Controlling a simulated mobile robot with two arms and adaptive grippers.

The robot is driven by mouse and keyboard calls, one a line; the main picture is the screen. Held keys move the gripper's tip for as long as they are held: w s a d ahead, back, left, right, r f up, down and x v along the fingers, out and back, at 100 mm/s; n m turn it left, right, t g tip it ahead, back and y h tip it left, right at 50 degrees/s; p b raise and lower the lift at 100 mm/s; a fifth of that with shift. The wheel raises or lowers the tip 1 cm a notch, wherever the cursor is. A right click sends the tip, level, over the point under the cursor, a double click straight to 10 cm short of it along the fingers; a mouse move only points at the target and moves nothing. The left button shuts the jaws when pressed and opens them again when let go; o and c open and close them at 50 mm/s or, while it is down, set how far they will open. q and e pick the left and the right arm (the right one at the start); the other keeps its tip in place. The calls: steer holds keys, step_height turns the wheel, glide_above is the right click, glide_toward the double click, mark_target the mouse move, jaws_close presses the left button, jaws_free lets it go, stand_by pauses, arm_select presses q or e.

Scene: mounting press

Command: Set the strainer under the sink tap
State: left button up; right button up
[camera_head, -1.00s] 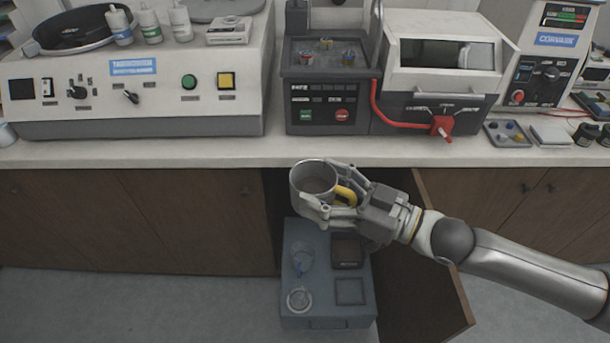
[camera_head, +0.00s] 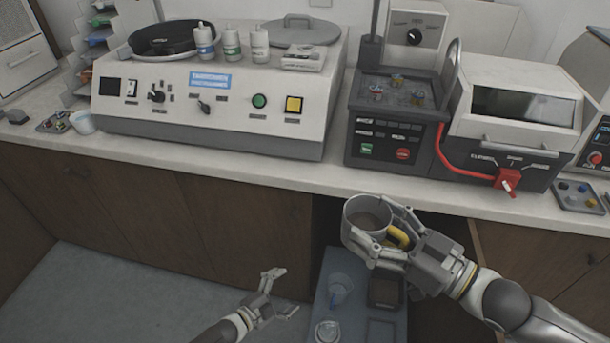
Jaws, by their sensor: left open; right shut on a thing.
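The strainer (camera_head: 352,221) appears to be the grey metal cup with a yellow handle (camera_head: 397,236), held upright in front of the counter edge. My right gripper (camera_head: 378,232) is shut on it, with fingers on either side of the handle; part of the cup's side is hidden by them. My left gripper (camera_head: 284,292) is open and empty, low in front of the cabinets, to the left of the strainer and apart from it. No sink or tap shows in view.
The counter (camera_head: 270,167) holds a polishing machine (camera_head: 220,120) and a mounting press (camera_head: 510,110). A narrow counter strip in front of them is clear.

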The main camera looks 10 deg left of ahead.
arm_select(q)
steer(key=w+d+r+m+g+h, duration=0.1)
steer(key=w+d+r+m+h, duration=0.2)
steer(key=r+m, duration=0.4)
steer(key=w+d+r+m+g+h, duration=0.1)
steer(key=w+r+m+h, duration=0.3)
steer(key=r, duration=0.5)
steer(key=w+d+r+m+g+h, duration=0.1)
steer(key=w+d+r+m+h, duration=0.2)
steer(key=r+m, duration=0.4)
step_height(320, 180, up, 14)
steer(key=s+m+g+h, duration=0.3)
steer(key=m+g+h, duration=0.1)
steer(key=m+g, duration=0.85)
steer(key=m+g+y, duration=0.5)
steer(key=m+g, duration=0.1)
steer(key=m, duration=0.7)
glide_toward(348, 204)
steer(key=x, duration=1.1)
steer(key=shift+w+d+f, duration=0.2)
steer(key=shift+d+f, duration=0.15)
steer(key=shift+f, duration=0.05)
